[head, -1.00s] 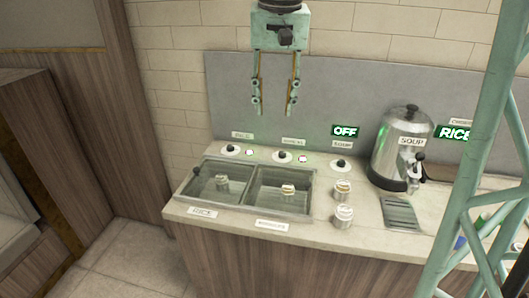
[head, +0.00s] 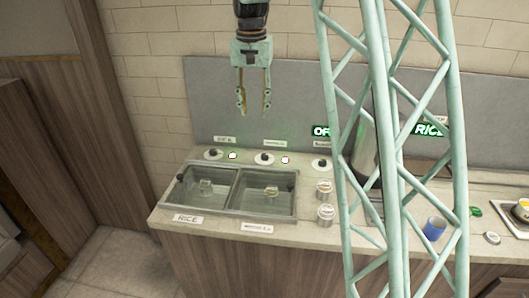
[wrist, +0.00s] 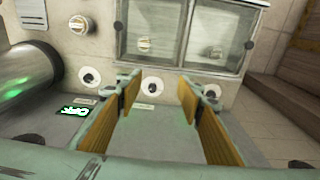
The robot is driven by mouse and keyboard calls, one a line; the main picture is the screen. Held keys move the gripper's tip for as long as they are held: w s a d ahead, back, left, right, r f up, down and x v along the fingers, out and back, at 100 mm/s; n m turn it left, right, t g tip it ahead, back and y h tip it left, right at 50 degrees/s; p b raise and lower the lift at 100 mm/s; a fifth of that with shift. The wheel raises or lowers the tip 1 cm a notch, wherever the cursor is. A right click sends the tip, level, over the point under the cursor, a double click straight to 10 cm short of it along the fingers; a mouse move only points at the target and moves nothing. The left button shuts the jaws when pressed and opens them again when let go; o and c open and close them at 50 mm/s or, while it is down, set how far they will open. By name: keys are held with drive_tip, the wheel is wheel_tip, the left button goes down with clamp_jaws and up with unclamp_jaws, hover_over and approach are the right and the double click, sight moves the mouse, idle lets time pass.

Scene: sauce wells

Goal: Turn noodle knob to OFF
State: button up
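The noodle knob (head: 264,157) is the middle of three dark knobs on round white plates along the back of the counter. A label (head: 274,142), too small to read clearly, is on the wall behind it. A small lit lamp (head: 285,160) is to its right. My gripper (head: 254,108) is open and empty, pointing down above and behind the middle knob, apart from it. In the wrist view, the middle knob (wrist: 152,87) shows between the two fingers, beyond their tips. The knob's pointer direction is too small to tell.
The rice knob (head: 213,153) and soup knob (head: 321,163) flank it. Two glass-covered wells (head: 235,190) lie in front. Two small jars (head: 325,211) stand right of the wells. Air around the gripper is clear.

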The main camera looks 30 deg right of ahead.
sight(265, 154)
drive_tip(key=w+d+f+m+p, duration=0.1)
drive_tip(key=w+d+f, duration=0.3)
drive_tip(key=w+f, duration=0.2)
drive_tip(key=w+d+f+m+g+p, duration=0.1)
drive_tip(key=w+d+f, duration=0.4)
drive_tip(key=f, duration=0.4)
drive_tip(key=shift+w+d+f+m+p, duration=0.3)
drive_tip(key=shift+w+f+p, duration=0.1)
drive_tip(key=shift+w, duration=0.2)
drive_tip(key=shift+f, duration=0.2)
drive_tip(key=shift+s+d+f+b, duration=0.15)
drive_tip(key=shift+f+b, duration=0.25)
drive_tip(key=shift+f, duration=2.95)
drive_tip(key=shift+s+d+f+b, duration=0.1)
drive_tip(key=shift+f+b, duration=0.25)
drive_tip(key=shift+f, duration=3)
drive_tip(key=c, duration=0.9)
